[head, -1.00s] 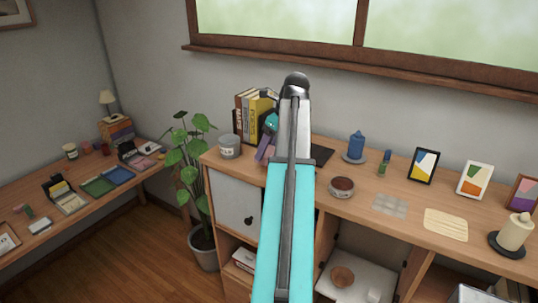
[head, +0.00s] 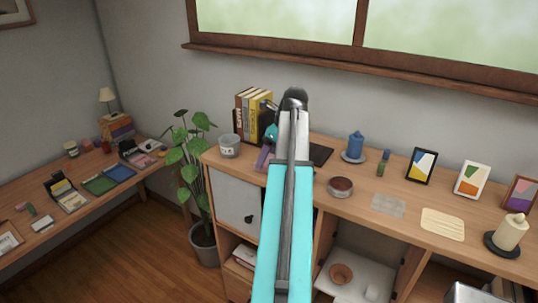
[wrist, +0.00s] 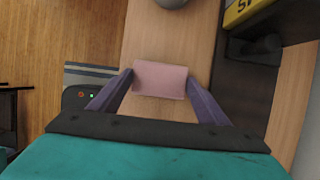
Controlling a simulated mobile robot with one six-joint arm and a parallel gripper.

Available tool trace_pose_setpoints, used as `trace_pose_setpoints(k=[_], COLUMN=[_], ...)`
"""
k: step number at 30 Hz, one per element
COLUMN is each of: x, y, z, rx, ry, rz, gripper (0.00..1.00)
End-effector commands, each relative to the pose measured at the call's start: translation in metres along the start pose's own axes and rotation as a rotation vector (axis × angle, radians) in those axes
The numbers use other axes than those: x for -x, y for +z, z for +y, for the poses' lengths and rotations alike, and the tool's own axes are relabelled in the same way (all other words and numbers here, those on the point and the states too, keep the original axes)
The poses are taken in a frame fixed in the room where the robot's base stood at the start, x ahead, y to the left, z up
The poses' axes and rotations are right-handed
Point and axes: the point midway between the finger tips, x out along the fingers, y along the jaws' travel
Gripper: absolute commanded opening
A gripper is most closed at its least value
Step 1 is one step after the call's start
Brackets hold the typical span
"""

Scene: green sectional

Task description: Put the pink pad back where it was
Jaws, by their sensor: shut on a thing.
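The pink pad (wrist: 160,80) is a small, flat, dusty-pink block in the wrist view. My gripper (wrist: 158,84) is shut on it, with one purple finger at each of its sides. Wooden cabinet top shows around and beyond the pad; I cannot tell whether the pad touches it. In the head view my gripper (head: 264,158) is low over the left end of the cabinet top (head: 300,190), partly behind my arm. The pad is not clearly visible there.
A dark mat (head: 320,155) lies to the right. A plant (head: 190,150) is left of the cabinet.

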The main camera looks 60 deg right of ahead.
Motion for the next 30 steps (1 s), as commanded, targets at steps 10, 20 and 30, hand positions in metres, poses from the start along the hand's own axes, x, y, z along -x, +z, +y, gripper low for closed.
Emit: trace_pose_setpoints(k=[10, 20, 30], x=[-0.001, 0.004, 0.03], y=[0.0, 0.0, 0.0], z=[0.0, 0.0, -0.001], rx=[0.0, 0.0, 0.001], ry=[0.0, 0.0, -0.002], rz=[0.0, 0.0, -0.001], gripper=[0.88, 0.88, 0.88])
